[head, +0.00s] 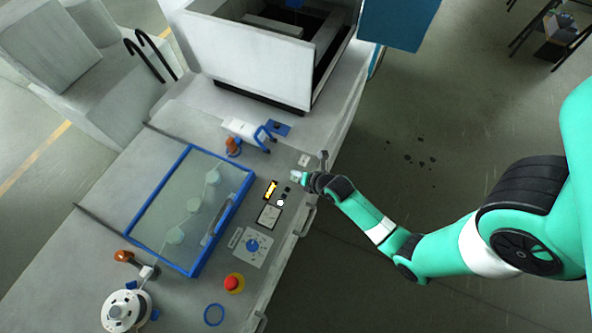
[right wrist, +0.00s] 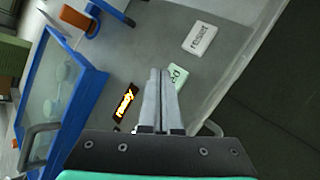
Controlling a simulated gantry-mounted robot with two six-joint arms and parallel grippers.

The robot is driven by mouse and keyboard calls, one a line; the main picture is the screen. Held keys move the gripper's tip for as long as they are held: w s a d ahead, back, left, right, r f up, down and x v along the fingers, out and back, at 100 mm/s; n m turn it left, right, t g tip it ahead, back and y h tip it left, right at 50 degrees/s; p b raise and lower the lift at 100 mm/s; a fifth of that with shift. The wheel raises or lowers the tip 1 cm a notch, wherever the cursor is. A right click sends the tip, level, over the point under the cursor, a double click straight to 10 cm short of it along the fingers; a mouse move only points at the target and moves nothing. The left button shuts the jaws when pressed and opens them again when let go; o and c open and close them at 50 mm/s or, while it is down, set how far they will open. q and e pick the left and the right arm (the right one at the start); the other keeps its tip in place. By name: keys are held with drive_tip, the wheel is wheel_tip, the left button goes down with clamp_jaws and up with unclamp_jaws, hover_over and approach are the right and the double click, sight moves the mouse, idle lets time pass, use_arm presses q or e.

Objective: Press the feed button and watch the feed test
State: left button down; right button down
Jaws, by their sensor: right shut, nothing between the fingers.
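A pale green label plate (right wrist: 178,74) ending in "ED" lies on the grey panel under my right gripper, partly covered by its fingers in the right wrist view. It is likely the feed button's. My right gripper (right wrist: 160,72) is shut and empty, its tips beside and over this plate; I cannot tell whether they touch it. In the head view my right gripper (head: 298,176) reaches in from the right at the panel's edge. A small display (right wrist: 125,102) with lit yellow-orange marks sits left of the fingers; it also shows in the head view (head: 270,190). My left gripper is not in view.
A white label plate (right wrist: 200,38) lies beyond the fingers. A blue-framed clear cover (head: 190,210) is at left. A dial (head: 252,245), a red emergency button (head: 234,283) and a white spool (head: 126,312) are nearer. A white machine housing (head: 250,60) stands behind. Metal handles line the right edge.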

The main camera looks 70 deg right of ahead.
idle(0.8)
drive_tip(key=shift+f, duration=0.45)
drive_tip(key=shift+f+b, duration=0.4)
drive_tip(key=shift+b, duration=0.15)
drive_tip(key=shift+r, duration=0.15)
idle(0.5)
drive_tip(key=shift+r+p, duration=0.7)
drive_tip(key=shift+p, duration=0.25)
wheel_tip(320, 180, up, 5)
drive_tip(key=p, duration=0.5)
drive_tip(key=shift+r, duration=0.1)
